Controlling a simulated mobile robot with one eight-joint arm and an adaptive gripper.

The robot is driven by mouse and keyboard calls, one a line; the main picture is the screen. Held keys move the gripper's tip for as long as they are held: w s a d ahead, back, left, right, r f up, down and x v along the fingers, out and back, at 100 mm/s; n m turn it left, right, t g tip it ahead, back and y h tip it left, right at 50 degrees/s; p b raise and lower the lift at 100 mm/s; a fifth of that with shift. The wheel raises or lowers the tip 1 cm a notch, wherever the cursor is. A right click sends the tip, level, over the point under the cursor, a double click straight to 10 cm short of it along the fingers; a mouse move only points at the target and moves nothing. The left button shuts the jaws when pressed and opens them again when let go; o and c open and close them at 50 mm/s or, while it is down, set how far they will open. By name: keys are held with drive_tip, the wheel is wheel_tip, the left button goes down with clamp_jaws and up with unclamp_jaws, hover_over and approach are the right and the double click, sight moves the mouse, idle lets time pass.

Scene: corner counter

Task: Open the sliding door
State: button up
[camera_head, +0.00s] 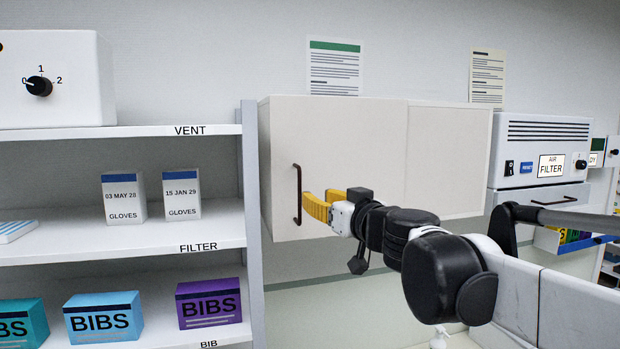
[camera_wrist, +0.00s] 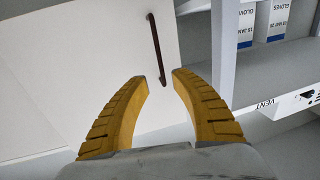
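The sliding door (camera_head: 345,140) is a white panel on the left of a wall cabinet, with a dark vertical bar handle (camera_head: 298,194) near its left edge. A second white panel (camera_head: 447,160) sits to its right. My gripper (camera_head: 307,200) has yellow fingers and is just right of the handle in the head view.
Open shelves (camera_head: 120,252) with glove boxes and bib boxes stand left of the cabinet, behind a grey upright (camera_head: 253,230). An air filter unit (camera_head: 542,150) is to the right.

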sight(300, 190)
drive_tip(key=p+x, duration=0.1)
drive_tip(key=x, duration=0.9)
drive_tip(key=shift+f+p, duration=0.15)
drive_tip(key=shift+p, duration=0.15)
clamp_jaws()
